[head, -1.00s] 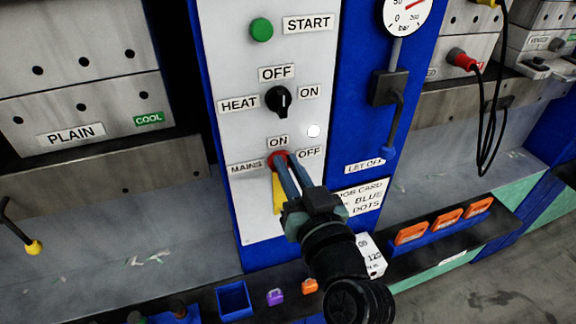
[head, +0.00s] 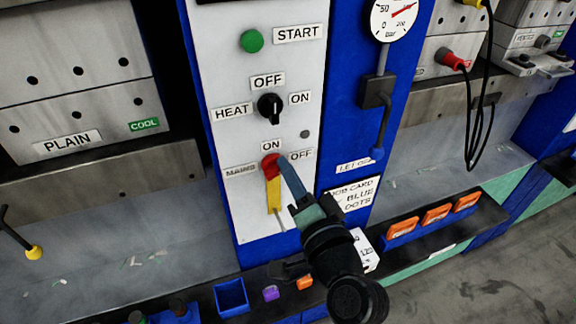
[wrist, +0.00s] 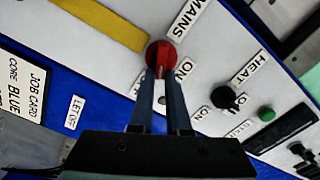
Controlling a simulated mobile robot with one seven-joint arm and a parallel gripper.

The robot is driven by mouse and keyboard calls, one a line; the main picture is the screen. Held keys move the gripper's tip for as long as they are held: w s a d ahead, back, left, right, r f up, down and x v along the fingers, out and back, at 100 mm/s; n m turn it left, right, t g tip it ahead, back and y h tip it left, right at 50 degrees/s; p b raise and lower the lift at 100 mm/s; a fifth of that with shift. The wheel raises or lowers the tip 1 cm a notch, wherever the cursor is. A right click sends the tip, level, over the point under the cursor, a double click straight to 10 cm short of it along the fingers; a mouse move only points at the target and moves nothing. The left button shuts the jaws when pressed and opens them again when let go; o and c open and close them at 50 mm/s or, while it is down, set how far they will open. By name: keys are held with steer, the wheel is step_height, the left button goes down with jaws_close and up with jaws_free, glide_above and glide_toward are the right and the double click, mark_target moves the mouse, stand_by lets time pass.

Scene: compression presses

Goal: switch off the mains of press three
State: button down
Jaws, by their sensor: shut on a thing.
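The mains switch (head: 270,164) is a red rotary knob on the white panel (head: 225,60), with ON above it, OFF (head: 301,154) to its right and MAINS (head: 240,169) to its left. It also shows in the wrist view (wrist: 160,53). My gripper (head: 279,160) is shut on this red knob; in the wrist view its two fingers (wrist: 160,76) flank the knob's grip. The fingers hide part of the knob and labels, so its exact pointing is hard to read. The small round lamp (head: 304,134) above OFF is dark.
The black heat knob (head: 270,107) and green START button (head: 252,41) sit above. A let-off lever (head: 383,130) is to the right. A blue bin (head: 231,298) and small blocks stand on the ledge below.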

steer(key=m+p, duration=0.1)
steer(key=m, duration=0.1)
steer(key=f+m+p, duration=0.1)
steer(key=m, duration=0.2)
steer(key=shift+d+m, duration=0.1)
steer(key=shift+m, duration=0.2)
stand_by(0.4)
steer(key=c, duration=0.9)
jaws_free()
steer(key=shift+b+v, duration=1.8)
steer(key=shift+v, duration=4.65)
steer(key=shift+r, duration=0.1)
